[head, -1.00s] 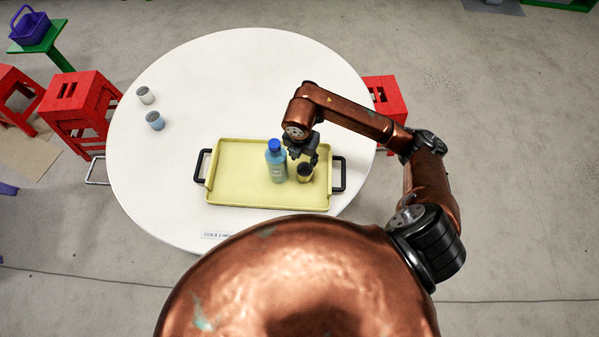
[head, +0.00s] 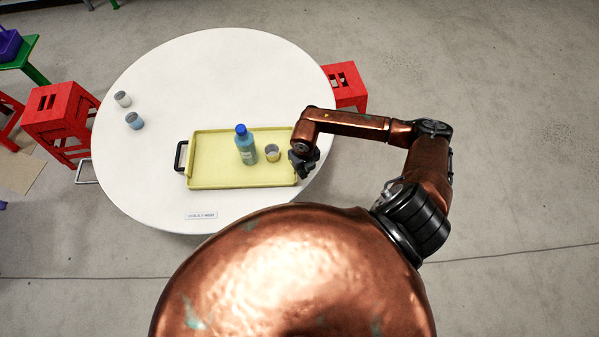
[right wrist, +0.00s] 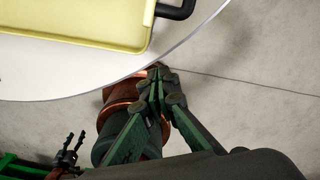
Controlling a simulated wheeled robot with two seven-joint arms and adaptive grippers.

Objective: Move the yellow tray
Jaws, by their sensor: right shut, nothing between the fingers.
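The yellow tray (head: 212,165) lies on the round white table near its front edge, and a corner of it shows in the right wrist view (right wrist: 90,20). A blue bottle with a blue cap (head: 245,146) and a small cup (head: 272,153) stand upright on it. Its black left handle (head: 180,156) is clear. The right handle is hidden behind my gripper in the head view, but part shows in the right wrist view (right wrist: 176,11). My right gripper (head: 303,170) is shut and empty at the tray's right end. Contact with the handle is not visible.
Two small cups, one pale (head: 122,99) and one blue (head: 135,121), stand at the table's left. A label (head: 201,215) lies at the front edge. Red stools stand left (head: 60,112) and right (head: 346,86) of the table.

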